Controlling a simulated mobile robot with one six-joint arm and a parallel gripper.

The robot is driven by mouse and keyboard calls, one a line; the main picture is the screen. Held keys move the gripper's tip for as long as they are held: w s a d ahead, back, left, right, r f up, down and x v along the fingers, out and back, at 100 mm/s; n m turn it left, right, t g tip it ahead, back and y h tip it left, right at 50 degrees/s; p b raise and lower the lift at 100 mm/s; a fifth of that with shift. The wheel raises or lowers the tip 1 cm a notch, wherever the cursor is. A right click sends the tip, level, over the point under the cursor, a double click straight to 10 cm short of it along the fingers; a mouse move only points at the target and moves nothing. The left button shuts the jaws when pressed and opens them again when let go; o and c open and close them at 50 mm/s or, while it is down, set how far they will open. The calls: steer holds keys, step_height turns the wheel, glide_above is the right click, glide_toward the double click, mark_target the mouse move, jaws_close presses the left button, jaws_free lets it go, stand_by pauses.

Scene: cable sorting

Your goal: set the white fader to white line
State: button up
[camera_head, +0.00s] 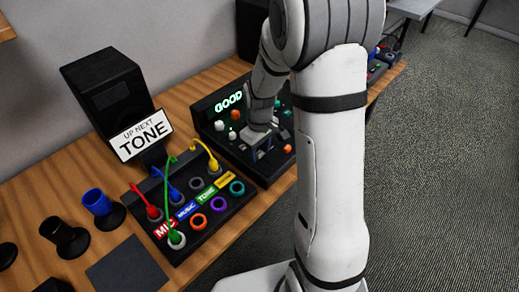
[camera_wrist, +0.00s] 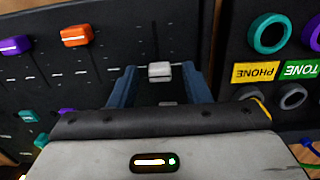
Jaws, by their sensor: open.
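The white fader (camera_wrist: 159,70) sits on the dark mixer panel (camera_wrist: 110,50), between the two blue fingers of my gripper (camera_wrist: 161,76) in the wrist view. The fingers are open, one on each side of the cap, with a gap showing on both sides. Pale tick marks line the fader's track. I cannot tell which mark is the white line; my gripper body hides the near part of the track. In the head view my gripper (camera_head: 262,150) is low over the mixer panel (camera_head: 212,107), and the white fader cannot be made out there.
An orange fader (camera_wrist: 77,36) and a purple fader (camera_wrist: 16,45) stand left of my gripper. A patch panel (camera_head: 190,246) with coloured rings and plugged cables lies beside the mixer.

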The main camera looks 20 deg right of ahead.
mark_target(260, 153)
steer(key=shift+c, duration=0.4)
jaws_close()
steer(key=shift+s+d, duration=0.1)
steer(key=shift+s, duration=0.05)
steer(key=shift+o, duration=0.4)
jaws_free()
steer(key=shift+r, duration=3.9)
